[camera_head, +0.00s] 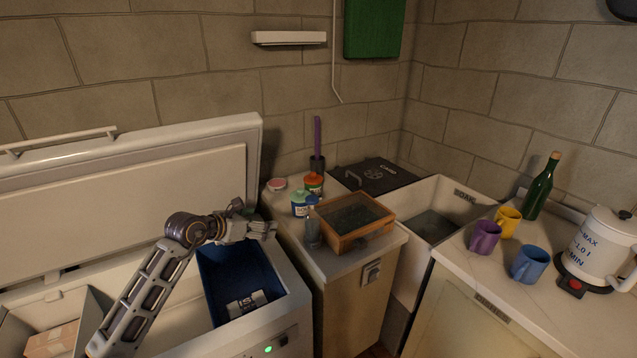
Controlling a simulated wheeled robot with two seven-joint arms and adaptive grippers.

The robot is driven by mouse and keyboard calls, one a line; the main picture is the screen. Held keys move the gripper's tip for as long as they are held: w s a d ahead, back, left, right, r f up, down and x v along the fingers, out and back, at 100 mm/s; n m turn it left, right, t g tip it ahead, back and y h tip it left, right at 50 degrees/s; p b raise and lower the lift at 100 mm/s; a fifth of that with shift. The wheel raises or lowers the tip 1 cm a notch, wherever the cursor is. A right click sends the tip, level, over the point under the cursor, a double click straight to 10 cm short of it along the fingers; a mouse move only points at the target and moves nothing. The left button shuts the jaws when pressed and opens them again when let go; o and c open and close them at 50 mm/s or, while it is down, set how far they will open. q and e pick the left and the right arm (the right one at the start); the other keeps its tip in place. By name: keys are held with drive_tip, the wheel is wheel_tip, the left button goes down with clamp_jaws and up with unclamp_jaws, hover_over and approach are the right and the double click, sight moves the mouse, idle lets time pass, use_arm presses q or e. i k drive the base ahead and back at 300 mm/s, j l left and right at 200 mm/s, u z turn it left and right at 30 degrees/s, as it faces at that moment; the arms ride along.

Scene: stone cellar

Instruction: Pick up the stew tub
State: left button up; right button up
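No label that reads as stew is legible, so I cannot tell which container is the stew tub. On the middle cabinet stand a white and blue tub with a green lid (300,204), a red tub (314,184) and a low tub with a pinkish lid (276,184). A pale item with dark lettering (247,303) lies in the blue bin (222,265) inside the open chest freezer. My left gripper (272,229) is over the bin's back right edge, apart from the cabinet tubs; its finger opening is unclear. My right gripper is not in view.
The raised freezer lid (120,205) stands behind my arm. A glass-topped wooden box (352,222) and clear bottle (312,230) crowd the cabinet. A cardboard box (52,340) lies at lower left. Mugs, a green bottle (541,188) and a kettle (597,245) stand right.

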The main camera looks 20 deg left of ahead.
sight(316, 190)
drive_tip(key=i, duration=1.1)
